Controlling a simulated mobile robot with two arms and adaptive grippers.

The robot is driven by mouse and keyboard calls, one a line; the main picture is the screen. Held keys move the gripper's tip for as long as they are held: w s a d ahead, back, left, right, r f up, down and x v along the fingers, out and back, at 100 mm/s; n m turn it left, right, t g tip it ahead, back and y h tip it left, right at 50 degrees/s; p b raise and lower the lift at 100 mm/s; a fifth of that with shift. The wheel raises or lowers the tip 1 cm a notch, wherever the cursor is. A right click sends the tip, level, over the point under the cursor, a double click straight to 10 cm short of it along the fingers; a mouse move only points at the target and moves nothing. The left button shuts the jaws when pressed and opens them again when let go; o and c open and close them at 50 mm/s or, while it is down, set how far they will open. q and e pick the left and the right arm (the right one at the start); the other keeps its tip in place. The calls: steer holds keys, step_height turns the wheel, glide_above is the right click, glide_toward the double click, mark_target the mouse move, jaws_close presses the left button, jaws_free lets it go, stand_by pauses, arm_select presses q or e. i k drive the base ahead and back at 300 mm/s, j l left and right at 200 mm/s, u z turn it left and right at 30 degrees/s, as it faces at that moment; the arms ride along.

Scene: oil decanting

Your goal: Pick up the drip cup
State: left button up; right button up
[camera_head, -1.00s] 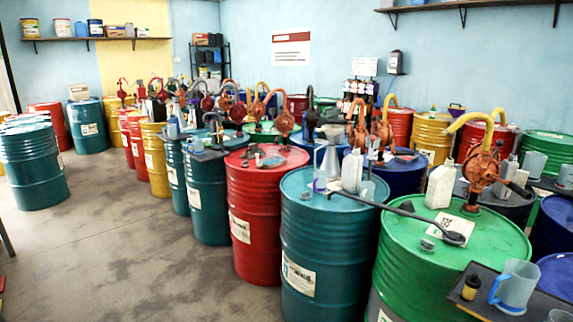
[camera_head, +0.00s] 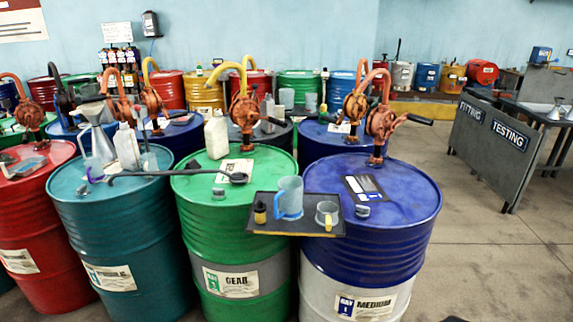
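A dark tray (camera_head: 262,226) spans the front of the green drum (camera_head: 188,196) and the blue drum (camera_head: 412,200). On it, a short, clear cup (camera_head: 327,214) with a yellowish handle stands at the right; it looks like the drip cup. A taller translucent blue jug (camera_head: 289,196) with a handle stands to its left. A small dark bottle (camera_head: 260,213) stands at the tray's left end. Neither of my grippers is in view.
Orange hand pumps (camera_head: 382,121) rise from the drums. A long black lever (camera_head: 160,173) lies across the green and teal drums. A white bottle (camera_head: 217,137) stands behind it. Open floor (camera_head: 480,245) lies at the right, before a grey "Testing" panel (camera_head: 495,146).

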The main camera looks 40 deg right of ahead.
mark_target(327, 216)
steer(key=z, duration=1.7)
